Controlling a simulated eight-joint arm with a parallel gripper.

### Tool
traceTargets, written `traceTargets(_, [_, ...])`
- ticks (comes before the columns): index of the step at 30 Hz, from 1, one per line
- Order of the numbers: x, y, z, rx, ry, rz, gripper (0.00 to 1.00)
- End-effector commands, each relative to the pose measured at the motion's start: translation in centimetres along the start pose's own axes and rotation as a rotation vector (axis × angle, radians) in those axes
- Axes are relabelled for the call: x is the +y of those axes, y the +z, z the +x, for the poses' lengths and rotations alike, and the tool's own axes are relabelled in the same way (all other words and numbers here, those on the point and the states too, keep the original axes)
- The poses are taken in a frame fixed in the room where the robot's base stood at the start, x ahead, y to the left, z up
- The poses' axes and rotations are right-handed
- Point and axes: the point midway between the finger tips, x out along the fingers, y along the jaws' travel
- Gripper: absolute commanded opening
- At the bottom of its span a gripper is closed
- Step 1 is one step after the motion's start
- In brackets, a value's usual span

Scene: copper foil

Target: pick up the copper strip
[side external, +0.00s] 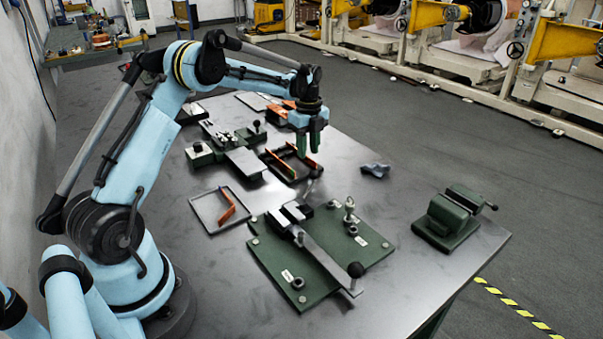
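One copper strip (228,214) leans across a shallow grey tray (208,217) at the left of the table. More copper-coloured strip (281,164) shows in a dark tray (276,173) near the table's middle. My gripper (308,153) points down over the right part of this dark tray. Its two green fingers look a little apart, with a narrow gap. I see nothing clearly held between them. The fingers hide part of the dark tray, and I cannot tell their exact height above it.
A green plate fixture (270,252) with a long lever stands in front. A green vise (444,220) sits at right. A crumpled grey cloth (376,170) lies right of my gripper. Another green fixture (203,155) is at left. The table's right middle is mostly clear.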

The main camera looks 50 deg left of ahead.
Motion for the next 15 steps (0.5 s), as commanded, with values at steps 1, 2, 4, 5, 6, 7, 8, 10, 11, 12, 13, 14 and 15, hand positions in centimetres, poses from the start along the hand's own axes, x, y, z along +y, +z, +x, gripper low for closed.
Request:
traceTargets(1, [0.0, 0.0, 0.8, 0.000, 0.000, 0.000, 0.33])
traceTargets(2, [0.0, 0.0, 1.1, 0.000, 0.000, 0.000, 0.33])
traceTargets(4, [0.0, 0.0, 1.7, 0.000, 0.000, 0.000, 0.33])
traceTargets(5, [0.0, 0.0, 1.9, 0.000, 0.000, 0.000, 0.33])
traceTargets(6, [0.0, 0.0, 2.0, 0.000, 0.000, 0.000, 0.33])
traceTargets(7, [0.0, 0.0, 2.1, 0.000, 0.000, 0.000, 0.33])
traceTargets(8, [0.0, 0.0, 2.1, 0.000, 0.000, 0.000, 0.33])
traceTargets(10, [0.0, 0.0, 2.1, 0.000, 0.000, 0.000, 0.33])
traceTargets(11, [0.0, 0.0, 2.1, 0.000, 0.000, 0.000, 0.33])
traceTargets(12, [0.0, 0.0, 2.1, 0.000, 0.000, 0.000, 0.33])
traceTargets(13, [0.0, 0.0, 2.1, 0.000, 0.000, 0.000, 0.33])
traceTargets(14, [0.0, 0.0, 2.1, 0.000, 0.000, 0.000, 0.28])
traceTargets(15, [0.0, 0.0, 2.1, 0.000, 0.000, 0.000, 0.22])
